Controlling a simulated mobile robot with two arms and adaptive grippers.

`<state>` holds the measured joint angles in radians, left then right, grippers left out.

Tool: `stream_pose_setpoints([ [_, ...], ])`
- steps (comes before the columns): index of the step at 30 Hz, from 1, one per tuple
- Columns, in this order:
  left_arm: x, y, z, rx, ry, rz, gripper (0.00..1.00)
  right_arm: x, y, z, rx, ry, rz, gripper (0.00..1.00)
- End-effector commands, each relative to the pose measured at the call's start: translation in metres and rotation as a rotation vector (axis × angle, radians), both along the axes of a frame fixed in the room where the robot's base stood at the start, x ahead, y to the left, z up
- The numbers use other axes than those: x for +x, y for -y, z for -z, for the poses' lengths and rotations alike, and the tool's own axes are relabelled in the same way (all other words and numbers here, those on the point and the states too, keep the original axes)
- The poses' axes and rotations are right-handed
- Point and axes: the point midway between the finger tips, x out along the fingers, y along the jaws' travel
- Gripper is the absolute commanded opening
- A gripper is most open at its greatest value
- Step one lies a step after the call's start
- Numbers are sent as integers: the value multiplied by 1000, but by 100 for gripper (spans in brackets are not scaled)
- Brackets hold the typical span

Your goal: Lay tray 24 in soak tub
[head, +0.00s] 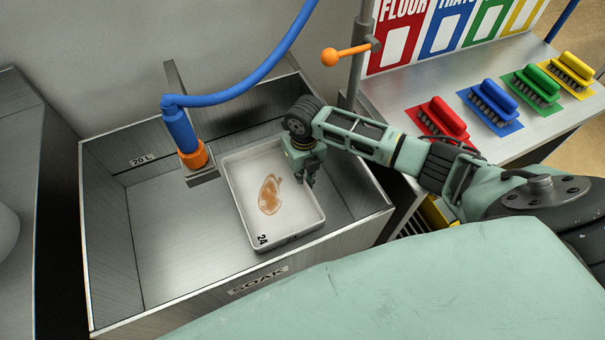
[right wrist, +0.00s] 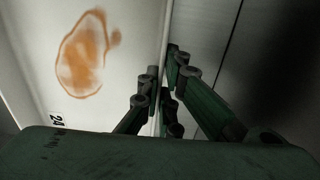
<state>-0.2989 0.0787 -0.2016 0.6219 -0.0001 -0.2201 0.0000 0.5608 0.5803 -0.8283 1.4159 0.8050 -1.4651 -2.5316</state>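Tray 24 (head: 244,209) is a shallow white tray with a brown stain on its bottom and "24" at its near left corner. It lies roughly level inside the metal soak tub (head: 112,235), on the right side. I cannot tell whether it touches the tub floor. My right gripper (head: 310,182) is at the tray's right wall. In the right wrist view its fingertips (right wrist: 161,66) are close together on either side of the rim of tray 24 (right wrist: 115,108), and look shut on it. My left gripper is not in view.
A blue and orange spray head (head: 183,135) hangs over the tub beside the tray's left wall. An orange-knobbed lever (head: 345,54) is behind. Red, blue, green and yellow brushes (head: 495,103) lie on the right shelf. The tub's left floor is clear.

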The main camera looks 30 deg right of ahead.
Motion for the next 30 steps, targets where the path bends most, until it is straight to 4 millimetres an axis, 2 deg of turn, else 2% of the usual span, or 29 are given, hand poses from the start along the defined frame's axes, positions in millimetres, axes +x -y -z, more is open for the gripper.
stream_pose_setpoints([
  [12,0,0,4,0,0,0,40,1,-1,9,1,1,0,0],
  [13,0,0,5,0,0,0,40,0,0,9,0,0,0,6],
  [19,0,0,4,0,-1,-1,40,0,0,9,0,0,0,23],
  [27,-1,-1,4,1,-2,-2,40,0,0,9,0,0,0,23],
  [30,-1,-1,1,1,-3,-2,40,0,0,3,0,1,0,23],
])
